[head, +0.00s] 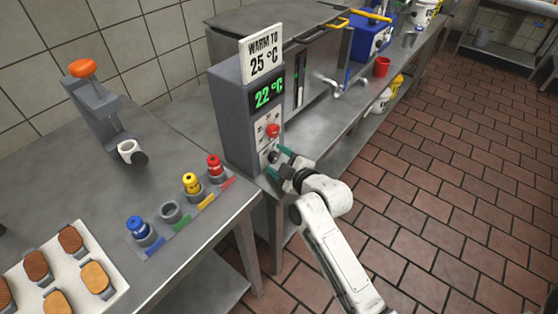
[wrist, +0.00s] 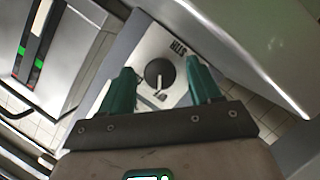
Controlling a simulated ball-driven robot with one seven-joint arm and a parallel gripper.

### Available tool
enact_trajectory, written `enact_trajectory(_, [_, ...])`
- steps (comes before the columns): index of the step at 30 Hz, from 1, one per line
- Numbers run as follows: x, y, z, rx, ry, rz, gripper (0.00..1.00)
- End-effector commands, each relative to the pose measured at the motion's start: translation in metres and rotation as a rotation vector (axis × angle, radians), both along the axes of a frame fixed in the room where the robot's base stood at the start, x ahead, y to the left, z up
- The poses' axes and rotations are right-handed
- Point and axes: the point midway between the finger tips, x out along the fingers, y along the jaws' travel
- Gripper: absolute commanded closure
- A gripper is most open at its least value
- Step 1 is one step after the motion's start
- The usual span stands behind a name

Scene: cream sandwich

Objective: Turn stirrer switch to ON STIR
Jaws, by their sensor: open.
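The stirrer switch (wrist: 159,73) is a dark round knob on a pale plate in the wrist view. Its white mark points down in that picture, towards a small label partly legible at best. The word STIR (wrist: 179,48) is printed up and right of the knob. My gripper (wrist: 160,78) is open, with one green finger on each side of the knob; whether they touch it I cannot tell. In the head view my gripper (head: 277,161) is at the lower front of the grey control box (head: 229,125) and mostly hides the switch.
A steel tank (head: 318,75) with a tap stands behind. Coloured bottles (head: 192,184) stand on the left table. The tiled floor at right is clear.

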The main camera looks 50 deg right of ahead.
Motion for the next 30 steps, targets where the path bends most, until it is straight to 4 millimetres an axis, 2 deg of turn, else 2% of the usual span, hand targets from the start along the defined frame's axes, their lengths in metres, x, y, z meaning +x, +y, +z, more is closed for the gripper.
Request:
enact_trajectory(2, [-0.0002, 0.0002, 0.0000, 0.000, 0.000, 0.000, 0.39])
enact_trajectory(19, [-0.0003, 0.0004, 0.0000, 0.000, 0.001, 0.001, 0.93])
enact_trajectory(30, [0.0002, 0.0004, 0.0022, 0.069, 0.002, 0.002, 0.93])
